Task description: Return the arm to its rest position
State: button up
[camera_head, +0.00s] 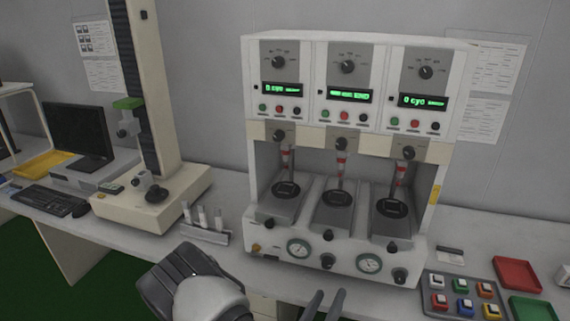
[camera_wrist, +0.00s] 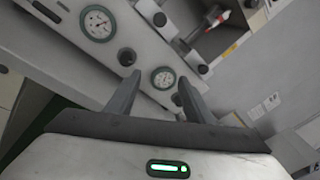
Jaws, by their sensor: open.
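My gripper (camera_head: 322,304) shows at the bottom middle of the head view, in front of the white test machine (camera_head: 437,190). Its two dark fingers are apart with nothing between them. In the wrist view the open fingers of my gripper (camera_wrist: 155,98) point toward the machine's front panel (camera_wrist: 128,50) and its round gauges. A dark and white part of my arm (camera_head: 195,285) shows left of the fingers in the head view. Whether the fingers touch the machine cannot be told, but no contact shows.
A rack with tubes (camera_head: 205,235) stands left of the machine. A tray of coloured blocks (camera_head: 460,298), a red bin (camera_head: 518,273) and a green bin (camera_head: 533,309) are at the right. A tall column tester (camera_head: 150,205) and a monitor (camera_head: 78,132) stand further left.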

jog(key=s+d+r+m+g+h, duration=0.3)
jog(key=d+r+m+g+h, duration=0.4)
jog(key=r+m, duration=0.5)
jog(key=s+d+r+m+g+y+p, duration=0.1)
jog(key=s+d+r+m+g+y, duration=0.1)
jog(key=s+r+m+g+y, duration=0.45)
jog(key=s+d+r+m+g+y+p, duration=0.1)
jog(key=s+d+r+m+g, duration=0.25)
jog(key=m, duration=0.65)
jog(key=s+a+r+m+t+y, duration=0.2)
jog(key=a+r+m+t+y, duration=0.1)
jog(key=r, duration=0.4)
jog(key=s+a+r+m+t+y, duration=0.3)
jog(key=a+r+m+y, duration=0.2)
jog(key=a+r+m, duration=0.1)
jog(key=shift+a+r+t+p, duration=0.35)
jog(key=shift+a+t+p, duration=0.1)
jog(key=shift+a, duration=0.25)
